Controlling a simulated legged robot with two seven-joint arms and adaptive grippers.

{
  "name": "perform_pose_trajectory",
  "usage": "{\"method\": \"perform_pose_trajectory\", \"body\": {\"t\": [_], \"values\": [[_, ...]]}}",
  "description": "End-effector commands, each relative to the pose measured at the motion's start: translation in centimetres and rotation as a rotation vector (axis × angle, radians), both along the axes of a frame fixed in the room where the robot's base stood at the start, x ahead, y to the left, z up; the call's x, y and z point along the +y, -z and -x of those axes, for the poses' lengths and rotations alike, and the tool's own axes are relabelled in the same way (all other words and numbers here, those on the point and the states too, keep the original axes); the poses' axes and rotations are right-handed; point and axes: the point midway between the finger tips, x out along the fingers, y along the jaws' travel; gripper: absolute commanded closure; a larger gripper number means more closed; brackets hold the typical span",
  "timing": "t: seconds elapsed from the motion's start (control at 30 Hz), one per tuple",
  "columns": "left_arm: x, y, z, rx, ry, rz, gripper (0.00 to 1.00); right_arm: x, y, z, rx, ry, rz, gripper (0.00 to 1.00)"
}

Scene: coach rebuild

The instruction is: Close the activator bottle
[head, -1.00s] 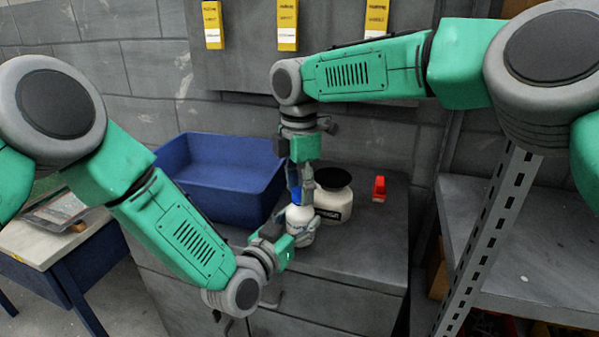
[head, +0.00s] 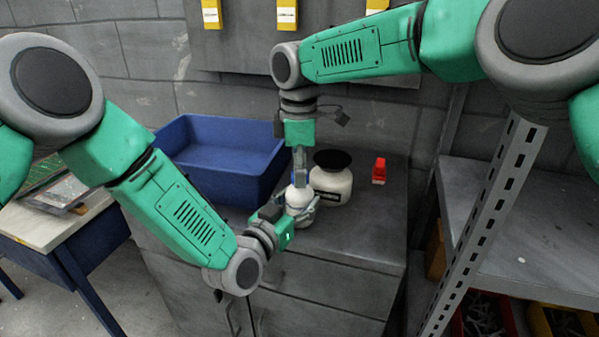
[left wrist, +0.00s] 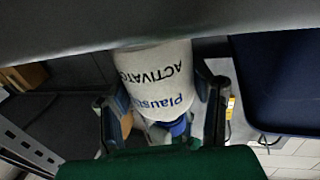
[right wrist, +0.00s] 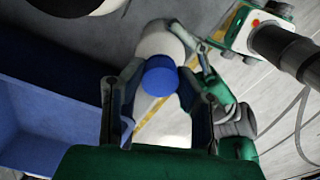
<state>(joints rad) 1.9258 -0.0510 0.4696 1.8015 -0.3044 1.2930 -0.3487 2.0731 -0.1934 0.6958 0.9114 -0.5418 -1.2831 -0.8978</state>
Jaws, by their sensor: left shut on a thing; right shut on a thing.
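The white activator bottle (head: 298,198) stands upright at the front of the grey cabinet top, and its printed side fills the middle of the left wrist view (left wrist: 160,82). My left gripper (head: 300,212) is shut around the bottle's body from the side. The blue cap (right wrist: 161,77) is at the bottle's mouth, and my right gripper (head: 300,178) is shut on it from above. In the right wrist view the cap lines up with the white bottle (right wrist: 160,42). I cannot tell how far it is screwed on.
A white jar with a black lid (head: 331,180) stands close right of the bottle. A blue bin (head: 225,170) stands behind left. A red object (head: 379,171) sits further right. A metal shelf post (head: 482,215) rises at the right. The cabinet's front right is clear.

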Motion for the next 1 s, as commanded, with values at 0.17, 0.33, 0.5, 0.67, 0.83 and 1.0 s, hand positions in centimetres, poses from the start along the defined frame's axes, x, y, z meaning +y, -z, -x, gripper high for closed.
{"method": "perform_pose_trajectory", "body": {"t": [0.17, 0.33, 0.5, 0.67, 0.83, 1.0], "values": [[-0.12, 0.11, 0.14, 0.003, 0.004, -0.002, 1.00, 0.07, -0.12, -0.12, -0.012, 0.469, 0.004, 1.00], [-0.16, 0.12, 0.17, 0.003, 0.005, -0.002, 1.00, 0.13, -0.08, -0.14, -0.015, 0.904, 0.005, 1.00], [-0.20, 0.13, 0.20, 0.002, 0.006, -0.002, 1.00, 0.19, -0.03, -0.16, -0.011, 1.171, 0.003, 1.00], [-0.24, 0.13, 0.23, 0.002, 0.007, -0.002, 1.00, 0.22, -0.03, -0.15, -0.010, 1.163, 0.001, 0.62], [-0.18, 0.13, 0.18, 0.003, 0.005, -0.002, 1.00, 0.19, 0.01, -0.11, -0.008, 1.161, 0.004, 0.52], [-0.09, 0.13, 0.12, 0.003, 0.003, -0.002, 1.00, 0.16, -0.02, -0.08, -0.008, 1.160, 0.005, 0.52]]}}
